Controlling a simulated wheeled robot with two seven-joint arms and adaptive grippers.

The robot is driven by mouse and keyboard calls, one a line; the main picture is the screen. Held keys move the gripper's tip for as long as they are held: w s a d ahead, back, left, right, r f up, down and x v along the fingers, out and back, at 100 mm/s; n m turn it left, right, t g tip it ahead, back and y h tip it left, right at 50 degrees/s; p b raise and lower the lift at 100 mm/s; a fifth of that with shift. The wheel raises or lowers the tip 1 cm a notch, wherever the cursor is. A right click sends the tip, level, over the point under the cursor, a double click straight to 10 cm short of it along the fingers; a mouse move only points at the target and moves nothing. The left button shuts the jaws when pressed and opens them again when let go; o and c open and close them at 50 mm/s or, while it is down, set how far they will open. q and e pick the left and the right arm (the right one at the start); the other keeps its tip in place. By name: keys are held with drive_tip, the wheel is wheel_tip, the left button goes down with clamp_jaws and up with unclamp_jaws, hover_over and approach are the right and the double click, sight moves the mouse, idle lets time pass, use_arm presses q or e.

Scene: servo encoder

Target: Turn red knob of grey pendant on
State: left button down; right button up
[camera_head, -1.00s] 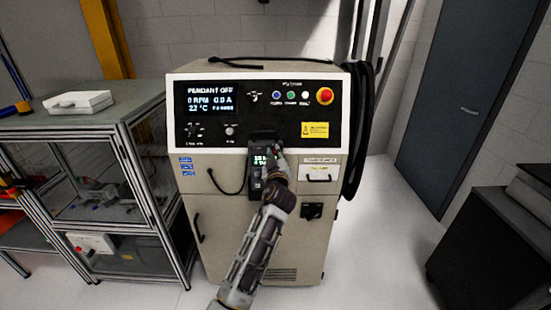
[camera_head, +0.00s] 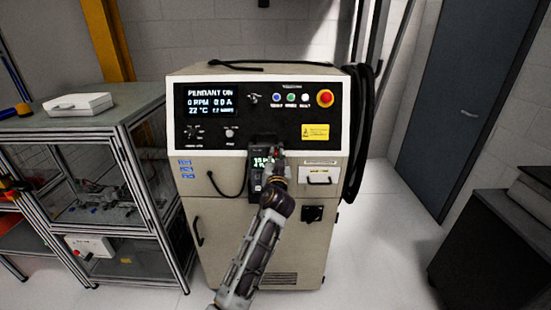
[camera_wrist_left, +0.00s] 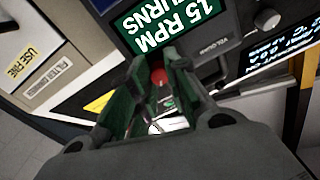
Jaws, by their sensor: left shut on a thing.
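The grey pendant (camera_head: 258,184) sits on the front of the beige cabinet, its lit screen partly visible left of my gripper. In the left wrist view the pendant's screen (camera_wrist_left: 150,28) reads "15 RPM" and "TURNS". The red knob (camera_wrist_left: 158,77) shows between the fingers of my left gripper (camera_wrist_left: 155,85), which is shut on it. In the head view my left gripper (camera_head: 278,157) is at the pendant's right side and hides part of it. The cabinet display (camera_head: 211,101) reads "PENDANT ON". My right gripper is not in view.
The beige cabinet (camera_head: 225,225) carries a red emergency button (camera_head: 325,98) and several small buttons. A black cable bundle (camera_head: 362,130) hangs at its right side. A glass-sided bench (camera_head: 110,190) stands to the left, a dark cabinet (camera_head: 490,240) to the right.

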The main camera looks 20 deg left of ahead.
use_arm(q)
drive_tip(key=shift+r+m, duration=0.1)
drive_tip(key=shift+m, duration=0.5)
drive_tip(key=c, duration=1.3)
unclamp_jaws()
drive_tip(key=shift+v, duration=6)
drive_tip(key=shift+f, duration=0.2)
